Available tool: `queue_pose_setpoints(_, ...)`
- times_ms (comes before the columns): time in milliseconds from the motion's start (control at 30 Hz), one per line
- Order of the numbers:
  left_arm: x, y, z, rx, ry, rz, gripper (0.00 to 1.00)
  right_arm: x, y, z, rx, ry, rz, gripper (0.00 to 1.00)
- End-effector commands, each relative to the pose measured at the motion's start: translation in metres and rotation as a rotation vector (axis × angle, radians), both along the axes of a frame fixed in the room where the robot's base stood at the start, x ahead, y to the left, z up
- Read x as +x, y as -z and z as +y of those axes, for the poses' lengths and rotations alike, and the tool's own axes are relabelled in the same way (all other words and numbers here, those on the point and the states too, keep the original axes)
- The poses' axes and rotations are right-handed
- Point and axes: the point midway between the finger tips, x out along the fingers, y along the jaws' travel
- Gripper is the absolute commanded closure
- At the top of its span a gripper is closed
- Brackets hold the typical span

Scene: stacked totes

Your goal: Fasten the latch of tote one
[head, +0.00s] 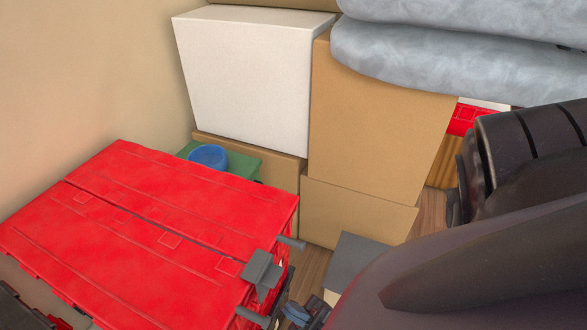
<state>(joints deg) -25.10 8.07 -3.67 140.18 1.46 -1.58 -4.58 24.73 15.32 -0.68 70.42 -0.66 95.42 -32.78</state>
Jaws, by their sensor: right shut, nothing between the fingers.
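A red tote (130,235) with a closed two-part lid fills the lower left of the head view; I cannot read a number on it. A grey latch (262,270) sits at its right end, by the lid's edge. Grey bars stick out on either side of the latch. My right gripper (306,313) is at the bottom edge, just right of and below the latch, mostly hidden by my dark right arm and cut off by the frame. It is shut and empty. I cannot tell whether it touches the tote. My left gripper is not in view.
Cardboard boxes (375,120) and a white box (255,80) are stacked behind. A blue round item (208,156) sits on a green surface behind the tote. Grey bundles (450,55) lie on top at right. A strip of wooden floor (310,268) is bare beside the tote.

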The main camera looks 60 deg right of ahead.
Motion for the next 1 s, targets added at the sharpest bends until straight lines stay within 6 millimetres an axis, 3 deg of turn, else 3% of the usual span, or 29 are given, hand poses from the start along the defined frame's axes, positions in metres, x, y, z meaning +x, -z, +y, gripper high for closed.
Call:
queue_pose_setpoints(567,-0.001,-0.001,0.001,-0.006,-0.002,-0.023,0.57,0.002,0.008,0.0,0.0,-0.001,-0.002,1.0)
queue_pose_setpoints(1000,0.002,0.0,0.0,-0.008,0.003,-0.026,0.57,0.005,0.042,0.001,0.0,0.0,-0.001,1.0)
